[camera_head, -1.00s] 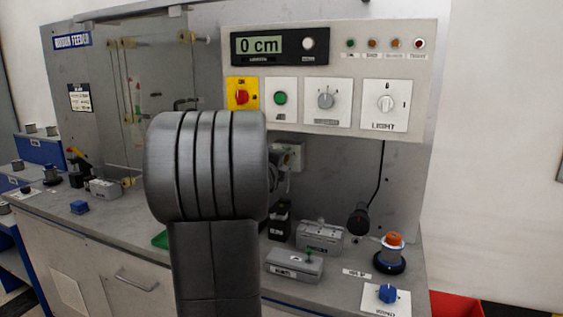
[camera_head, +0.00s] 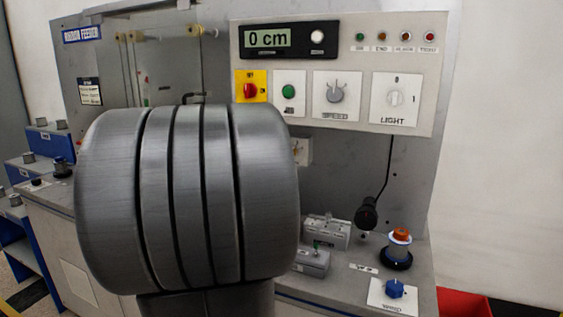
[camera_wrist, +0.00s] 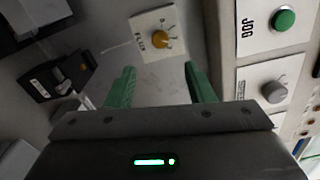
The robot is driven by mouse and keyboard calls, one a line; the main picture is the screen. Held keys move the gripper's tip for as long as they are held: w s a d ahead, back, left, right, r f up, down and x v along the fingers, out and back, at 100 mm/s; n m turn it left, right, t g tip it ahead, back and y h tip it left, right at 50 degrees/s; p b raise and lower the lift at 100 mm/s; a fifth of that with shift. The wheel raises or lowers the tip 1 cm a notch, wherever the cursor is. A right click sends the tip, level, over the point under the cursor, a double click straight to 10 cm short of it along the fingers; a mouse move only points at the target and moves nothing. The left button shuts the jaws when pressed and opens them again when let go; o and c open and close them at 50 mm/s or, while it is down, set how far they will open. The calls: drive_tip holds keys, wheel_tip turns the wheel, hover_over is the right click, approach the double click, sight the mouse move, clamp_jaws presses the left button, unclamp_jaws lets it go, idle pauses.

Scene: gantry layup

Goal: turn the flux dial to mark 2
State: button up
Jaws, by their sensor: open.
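The flux dial (camera_wrist: 160,41) is a yellow knob on a white plate (camera_wrist: 142,24) in the wrist view, fixed to the grey panel. Its lettering is small and sideways, and I cannot tell which mark it points to. My gripper (camera_wrist: 160,74) has two green fingers standing apart with nothing between them. The dial lies beyond the fingertips, roughly in line with the gap and not touched.
The green JOG button (camera_wrist: 284,19) and a grey speed knob (camera_wrist: 274,92) lie right of the fingers. A black device (camera_wrist: 62,77) juts out at left. The head view shows the 0 cm display (camera_head: 283,39), the LIGHT switch (camera_head: 395,98) and an orange-topped knob (camera_head: 399,240).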

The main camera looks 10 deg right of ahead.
drive_tip(key=shift+v, duration=1.35)
drive_tip(key=shift+w+d, duration=0.1)
drive_tip(key=x, duration=1.3)
drive_tip(key=shift+w+d, duration=0.2)
drive_tip(key=shift+w, duration=0.05)
